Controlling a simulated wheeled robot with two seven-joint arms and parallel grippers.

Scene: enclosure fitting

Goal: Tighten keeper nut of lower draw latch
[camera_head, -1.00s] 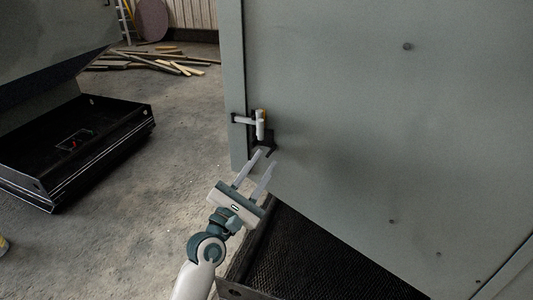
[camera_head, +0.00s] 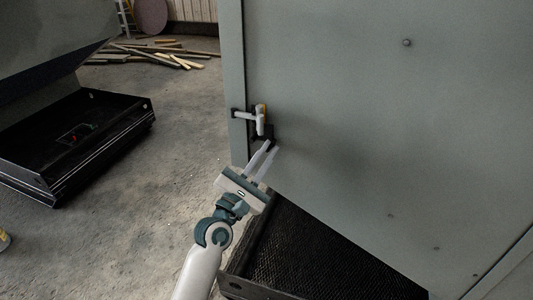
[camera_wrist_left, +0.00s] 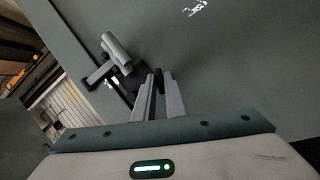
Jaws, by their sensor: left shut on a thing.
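The lower draw latch (camera_head: 260,120) sits at the left edge of the grey enclosure panel, with a pale cylindrical handle, a yellow patch and a dark bracket (camera_head: 262,133) below. The latch also shows in the left wrist view (camera_wrist_left: 117,50). My left gripper (camera_head: 268,148) reaches up from below, its fingertips at the dark bracket. In the left wrist view its fingers (camera_wrist_left: 158,78) close in beside the dark block. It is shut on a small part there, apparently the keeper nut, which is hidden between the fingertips. My right gripper is not in view.
The large grey panel (camera_head: 400,120) fills the right side. A black mesh surface (camera_head: 310,250) lies below its slanted lower edge. An open black box (camera_head: 75,150) stands at the left. Loose boards (camera_head: 160,55) lie at the back. The concrete floor between is clear.

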